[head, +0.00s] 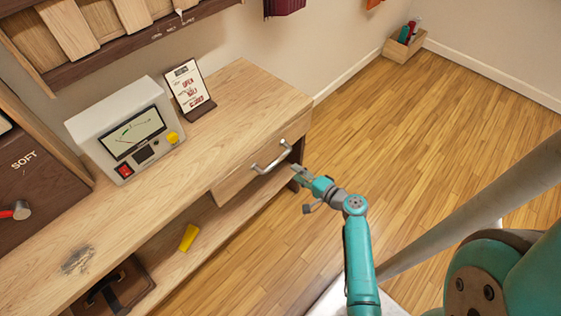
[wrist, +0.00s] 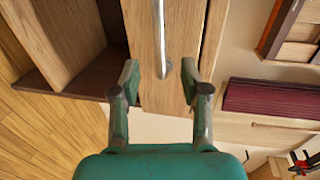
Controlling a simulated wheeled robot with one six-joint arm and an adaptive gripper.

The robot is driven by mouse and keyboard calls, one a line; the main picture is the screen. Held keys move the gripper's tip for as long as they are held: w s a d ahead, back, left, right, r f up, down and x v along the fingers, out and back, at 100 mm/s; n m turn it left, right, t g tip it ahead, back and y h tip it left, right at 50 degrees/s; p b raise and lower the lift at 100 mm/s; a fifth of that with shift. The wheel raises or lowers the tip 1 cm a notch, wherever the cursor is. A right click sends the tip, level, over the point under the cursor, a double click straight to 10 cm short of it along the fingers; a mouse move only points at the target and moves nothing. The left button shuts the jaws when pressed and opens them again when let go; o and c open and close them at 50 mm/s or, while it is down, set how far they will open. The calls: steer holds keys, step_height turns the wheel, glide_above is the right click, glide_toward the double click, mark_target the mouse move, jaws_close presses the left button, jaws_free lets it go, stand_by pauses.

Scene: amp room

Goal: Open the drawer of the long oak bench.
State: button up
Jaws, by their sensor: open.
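The long oak bench (head: 245,98) runs along the wall in the head view. The drawer has a curved metal bar handle (head: 272,158). My gripper (head: 303,180) is just in front of the drawer, to the right of the handle. In the wrist view, the open fingers of my gripper (wrist: 160,85) stand either side of the lower end of the handle (wrist: 160,40), with the wooden drawer front (wrist: 148,92) behind. I cannot tell whether either finger touches the handle.
A grey meter box (head: 125,125) and a card stand (head: 190,90) stand on the bench. A yellow object (head: 188,238) and a brown case (head: 115,288) are on the lower shelf. The floor (head: 420,130) to the right is clear, with a wooden crate (head: 402,48) at the back.

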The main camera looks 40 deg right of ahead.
mark_target(277, 159)
steer(key=w, duration=0.3)
steer(key=w+f, duration=0.1)
steer(key=w, duration=0.3)
steer(key=w+f, duration=0.1)
steer(key=w, duration=0.2)
steer(key=shift+w+a, duration=0.15)
steer(key=shift+a, duration=0.1)
jaws_close()
